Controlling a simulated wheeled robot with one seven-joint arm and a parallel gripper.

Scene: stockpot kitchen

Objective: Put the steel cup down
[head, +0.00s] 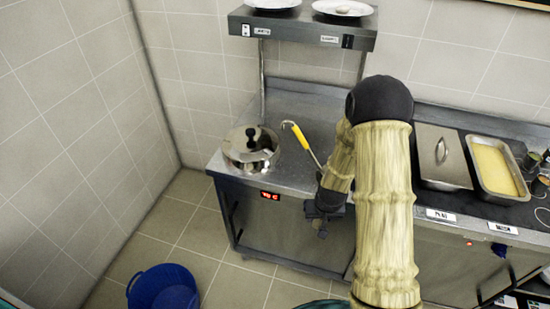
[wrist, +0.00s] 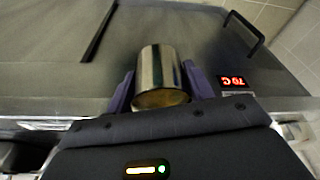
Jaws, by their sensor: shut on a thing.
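The steel cup (wrist: 160,68) is a shiny plain cylinder in the wrist view. It sits between the two purple fingers of my gripper (wrist: 160,88), which is shut on it. In the head view my gripper (head: 322,222) hangs at the front edge of the steel counter (head: 225,170), right of the red display. My arm covers part of the counter there. I cannot make out the cup in the head view, and I cannot tell whether it touches anything below.
A lidded steel pot (head: 250,155) stands at the counter's left end, beside a yellow-handled ladle (head: 298,136). A lidded pan (head: 440,160) and a yellow-filled tray (head: 493,168) sit to the right. A shelf (head: 300,28) holds plates above. A blue tub (head: 163,290) is on the floor.

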